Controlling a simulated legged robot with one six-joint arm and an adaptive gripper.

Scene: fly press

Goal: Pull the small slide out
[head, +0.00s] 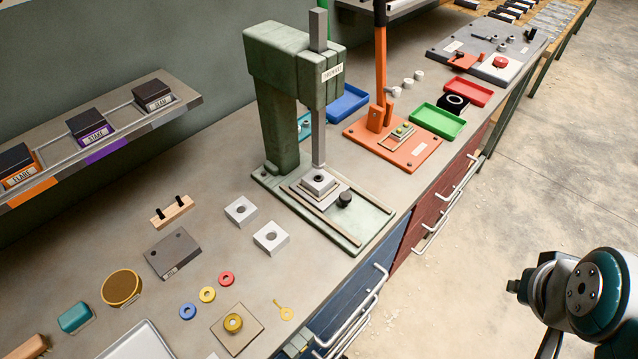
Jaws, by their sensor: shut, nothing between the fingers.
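The green fly press (285,120) stands on the bench with its ram down over a pale stepped block (320,184). The block sits between two rails on the green base, with a black knob (344,199) beside it. Behind it to the right, the smaller orange press (381,117) has a small slide (402,132) with pale rails and a greenish top on its orange base. My gripper (518,287) is at the lower right, over the floor, shut and empty. It is well apart from both presses, and its fingertips are small and dark in this view.
Green (436,121), red (466,92) and blue (347,103) trays stand around the orange press. White blocks (271,237), coloured rings (207,294) and a dark plate (172,254) lie on the near bench. Drawer handles (350,318) stick out at the bench front. The floor at right is clear.

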